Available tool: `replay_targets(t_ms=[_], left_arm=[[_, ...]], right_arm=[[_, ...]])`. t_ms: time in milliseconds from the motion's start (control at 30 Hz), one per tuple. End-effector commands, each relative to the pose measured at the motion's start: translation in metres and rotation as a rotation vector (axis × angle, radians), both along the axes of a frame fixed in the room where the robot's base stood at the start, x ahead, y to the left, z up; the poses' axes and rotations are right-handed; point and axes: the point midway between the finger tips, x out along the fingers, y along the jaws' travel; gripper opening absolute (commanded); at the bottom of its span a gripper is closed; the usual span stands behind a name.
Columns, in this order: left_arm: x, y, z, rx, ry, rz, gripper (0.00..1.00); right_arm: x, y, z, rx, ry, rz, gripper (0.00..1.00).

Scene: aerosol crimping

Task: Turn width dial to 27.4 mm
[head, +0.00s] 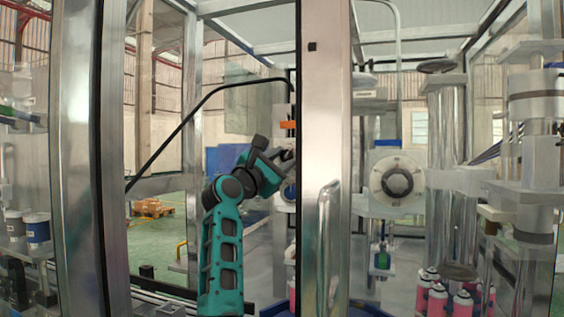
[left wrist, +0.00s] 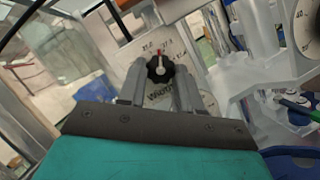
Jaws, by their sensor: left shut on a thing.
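The width dial has a black lobed knob (left wrist: 159,69) with a red pointer, on a pale scale plate in the left wrist view. The pointer aims at the top of the scale, between printed numbers too small to read surely. Part of the word "Width" shows below the knob. My left gripper (left wrist: 160,75) has a grey finger on each side of the knob and is shut on it. In the head view my left gripper (head: 284,160) reaches the machine beside the metal post, which hides part of the dial area. My right gripper is in neither view.
A wide metal post (head: 325,120) with a handle stands just right of my left gripper. Another round dial (left wrist: 306,28) shows at the right edge of the wrist view. Pink cans (head: 437,298) stand at lower right in the head view.

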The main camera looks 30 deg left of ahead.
Motion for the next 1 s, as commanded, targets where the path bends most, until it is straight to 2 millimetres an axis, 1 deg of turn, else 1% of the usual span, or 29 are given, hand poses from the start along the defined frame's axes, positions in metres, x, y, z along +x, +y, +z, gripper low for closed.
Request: replay_targets(t_ms=[700, 1000], left_arm=[[-0.0009, 0.0049, 0.0059, 0.663, 0.163, 0.002, 0.04], [-0.0008, 0.0047, 0.008, 0.895, 0.219, 0.0, 0.04]], right_arm=[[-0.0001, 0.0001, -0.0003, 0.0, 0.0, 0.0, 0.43], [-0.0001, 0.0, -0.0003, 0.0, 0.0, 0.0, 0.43]])
